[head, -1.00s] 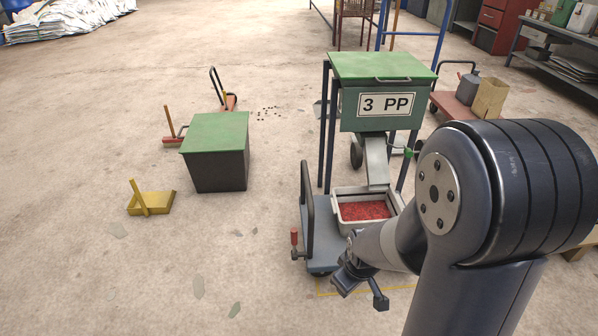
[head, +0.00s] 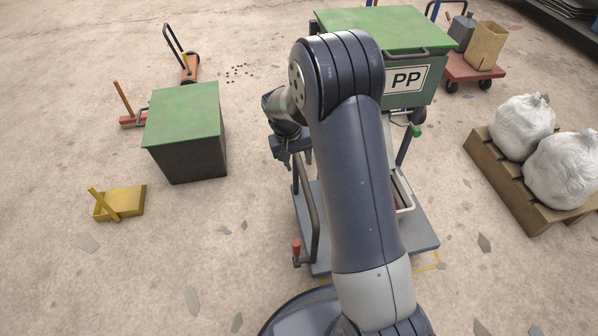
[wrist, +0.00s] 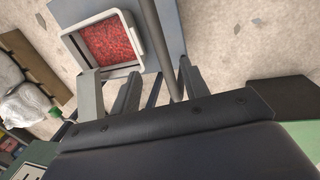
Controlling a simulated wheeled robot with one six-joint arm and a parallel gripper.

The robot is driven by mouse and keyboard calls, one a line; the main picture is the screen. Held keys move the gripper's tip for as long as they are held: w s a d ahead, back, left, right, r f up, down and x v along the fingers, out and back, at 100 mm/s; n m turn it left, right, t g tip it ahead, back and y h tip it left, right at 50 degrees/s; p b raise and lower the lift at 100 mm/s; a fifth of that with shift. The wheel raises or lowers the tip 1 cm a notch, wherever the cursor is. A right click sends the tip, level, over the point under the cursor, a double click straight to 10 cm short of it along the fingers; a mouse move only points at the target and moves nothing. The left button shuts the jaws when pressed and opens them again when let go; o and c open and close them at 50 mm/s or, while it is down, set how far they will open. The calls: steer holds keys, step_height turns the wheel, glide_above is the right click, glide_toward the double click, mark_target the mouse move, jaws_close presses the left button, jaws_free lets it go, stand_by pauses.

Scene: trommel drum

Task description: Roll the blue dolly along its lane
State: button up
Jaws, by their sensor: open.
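The blue-grey dolly (head: 424,238) stands on the floor below the hopper, partly hidden behind my arm in the head view. Its dark upright handle (head: 312,205) is on the left side, with a red-gripped lever (head: 296,248) at the front left corner. A pale tray (head: 407,203) rests on the deck; the wrist view shows red granules in it (wrist: 110,42) and part of the dolly deck (wrist: 172,38). My gripper (head: 296,158) is open and empty, raised near the top of the handle. Its fingers (wrist: 108,95) point toward the tray side in the wrist view; I cannot tell contact with the handle.
A green-topped hopper (head: 385,25) with a PP label stands behind the dolly. A dark bin with green lid (head: 185,115), a yellow scoop-like piece (head: 125,203) and a red-based cart (head: 188,68) are left. A pallet (head: 510,190) with white sacks is right. Front-left floor is clear.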

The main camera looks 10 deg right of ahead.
mark_target(305, 183)
steer(key=f+b, duration=0.1)
steer(key=f, duration=0.2)
steer(key=d+f+b, duration=0.1)
steer(key=f, duration=0.2)
steer(key=d+f+b, duration=0.1)
steer(key=f, duration=0.3)
steer(key=shift+c, duration=0.3)
jaws_close()
